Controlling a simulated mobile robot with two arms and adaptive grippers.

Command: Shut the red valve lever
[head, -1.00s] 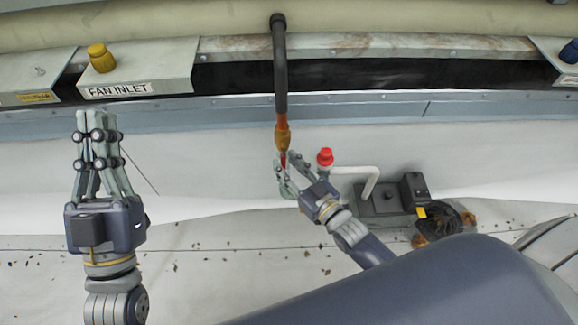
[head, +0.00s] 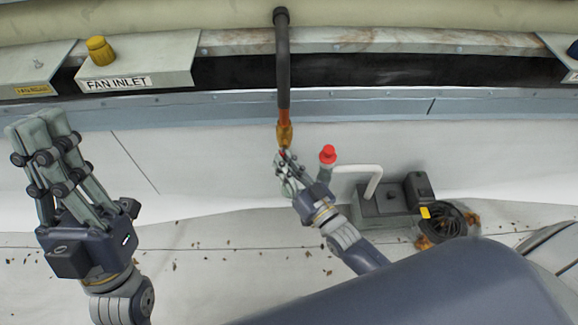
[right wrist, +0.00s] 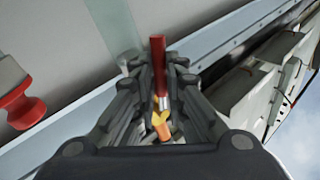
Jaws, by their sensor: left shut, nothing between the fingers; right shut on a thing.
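The red valve lever (right wrist: 158,65) shows in the right wrist view, rising between my right gripper's fingers. The orange and brass valve (right wrist: 162,125) lies behind it there. In the head view the valve (head: 284,133) hangs at the lower end of a dark hose, and only a little red of the lever shows below it. My right gripper (head: 283,162) is shut on the lever just under the valve; its fingers hide much of the lever. My left gripper (head: 42,122) is shut and empty, tilted to the left, well away from the valve.
A red cap (head: 328,154) on a pipe stands just right of my right gripper. A white bent pipe (head: 366,178) and a dark grey box (head: 392,205) are further right. A FAN INLET box with a yellow knob (head: 100,50) is at upper left. Open space lies between my grippers.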

